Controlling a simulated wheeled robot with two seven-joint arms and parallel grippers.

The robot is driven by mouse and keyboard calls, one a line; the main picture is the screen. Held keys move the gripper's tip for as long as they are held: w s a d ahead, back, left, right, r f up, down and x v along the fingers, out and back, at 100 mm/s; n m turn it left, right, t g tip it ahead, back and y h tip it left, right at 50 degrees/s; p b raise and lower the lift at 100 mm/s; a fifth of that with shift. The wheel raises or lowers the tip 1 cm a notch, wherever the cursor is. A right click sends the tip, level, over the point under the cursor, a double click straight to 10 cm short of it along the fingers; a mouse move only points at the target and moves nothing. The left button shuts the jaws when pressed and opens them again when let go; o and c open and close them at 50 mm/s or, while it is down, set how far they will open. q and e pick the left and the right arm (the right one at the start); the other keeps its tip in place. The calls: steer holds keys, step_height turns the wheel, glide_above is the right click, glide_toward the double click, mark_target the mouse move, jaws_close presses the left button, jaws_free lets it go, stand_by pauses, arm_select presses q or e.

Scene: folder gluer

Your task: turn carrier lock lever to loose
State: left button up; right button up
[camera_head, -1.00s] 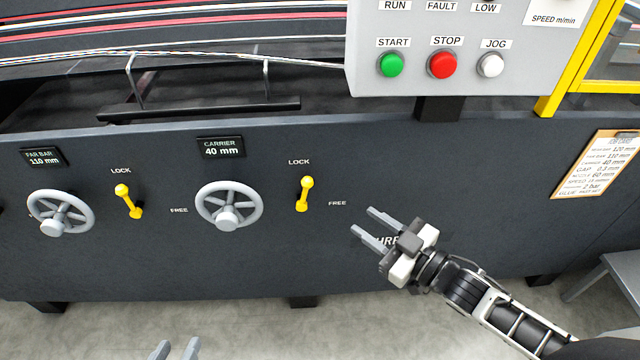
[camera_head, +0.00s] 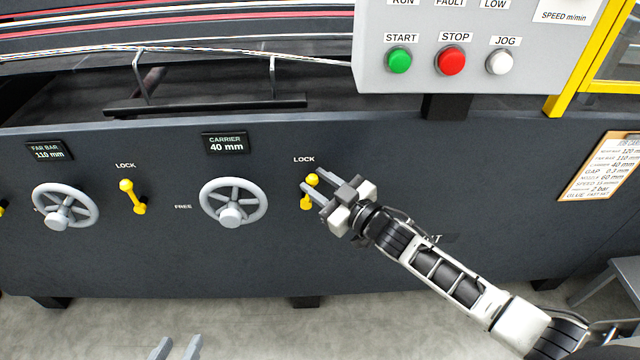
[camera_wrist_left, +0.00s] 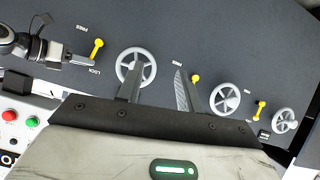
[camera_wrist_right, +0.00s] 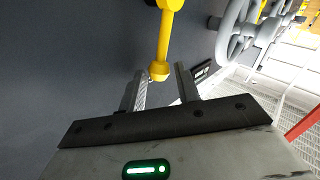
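The carrier lock lever (camera_head: 312,179) is a yellow lever with a round knob on the dark panel, right of the carrier handwheel (camera_head: 235,202). It stands nearly upright below the LOCK label (camera_head: 304,159). My right gripper (camera_head: 311,184) is at this lever, its open fingers partly covering it. In the right wrist view the lever's knob (camera_wrist_right: 160,70) lies between the tips of the spread fingers; I cannot tell whether they touch it. My left gripper (camera_head: 176,347) is open and empty, low in front of the panel; its fingers also show in the left wrist view (camera_wrist_left: 158,80).
The far bar lever (camera_head: 131,197) and far bar handwheel (camera_head: 65,207) are further left. Above right hangs a control box (camera_head: 540,70) with green, red and white buttons. A clipboard (camera_head: 598,170) and grey stool (camera_head: 612,285) are at the right.

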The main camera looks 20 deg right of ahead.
arm_select(q)
steer(key=shift+r, duration=0.1)
